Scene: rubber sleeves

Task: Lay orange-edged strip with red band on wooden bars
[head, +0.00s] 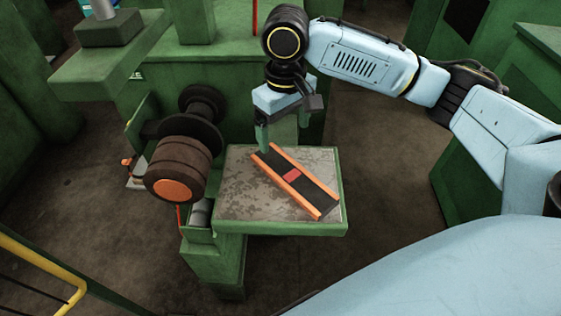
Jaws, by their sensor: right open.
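The orange-edged strip (307,190) lies slantwise on a worn grey plate with a green rim (290,229). It is dark along the middle, with a red band (292,175) across it and an orange edge along each long side. My right gripper (280,132) points down at the strip's far left end. It is open, with nothing seen held in it. I cannot tell whether a fingertip touches the strip. I cannot make out any separate wooden bars. My left gripper is not in view.
A brown roller with an orange end face (173,188) and dark discs stands left of the plate. Green machine bodies (160,80) rise behind and left. A yellow rail (45,268) is at lower left. The plate's front left part is bare.

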